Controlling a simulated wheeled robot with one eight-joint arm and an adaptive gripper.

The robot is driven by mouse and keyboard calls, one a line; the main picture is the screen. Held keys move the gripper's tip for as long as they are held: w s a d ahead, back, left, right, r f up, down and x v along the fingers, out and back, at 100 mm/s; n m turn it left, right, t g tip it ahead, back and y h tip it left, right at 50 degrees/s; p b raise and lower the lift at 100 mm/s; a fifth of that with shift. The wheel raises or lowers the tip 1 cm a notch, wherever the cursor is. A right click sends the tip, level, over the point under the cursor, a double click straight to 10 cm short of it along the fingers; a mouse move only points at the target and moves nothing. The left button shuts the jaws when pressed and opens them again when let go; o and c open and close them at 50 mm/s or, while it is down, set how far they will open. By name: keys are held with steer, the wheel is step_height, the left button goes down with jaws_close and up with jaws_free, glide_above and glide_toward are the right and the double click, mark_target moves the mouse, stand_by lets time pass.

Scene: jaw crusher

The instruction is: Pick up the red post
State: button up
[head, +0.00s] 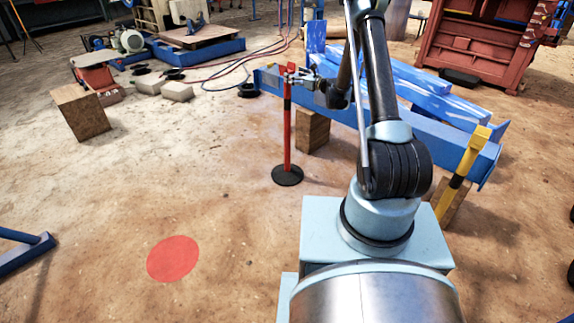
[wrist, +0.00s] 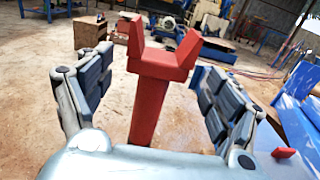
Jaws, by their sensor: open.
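The red post (head: 287,135) stands upright on a round black base on the dirt floor in the head view, with a dark band near its upper part. In the wrist view its forked red top and shaft (wrist: 148,105) stand between the two fingers. My gripper (head: 297,80) is at the upper part of the post. In the wrist view my gripper (wrist: 158,95) is open, one finger on each side of the post, with visible gaps to both. The post's lower part is hidden by the gripper body in the wrist view.
A blue steel beam frame (head: 400,115) lies just right of the post, on wooden blocks (head: 312,130). A yellow post (head: 462,165) stands at its near end. A flat red disc (head: 173,258) marks the open floor at front left. Hoses (head: 235,70) run behind.

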steer(key=x, duration=0.5)
steer(key=shift+s, duration=0.1)
jaws_close()
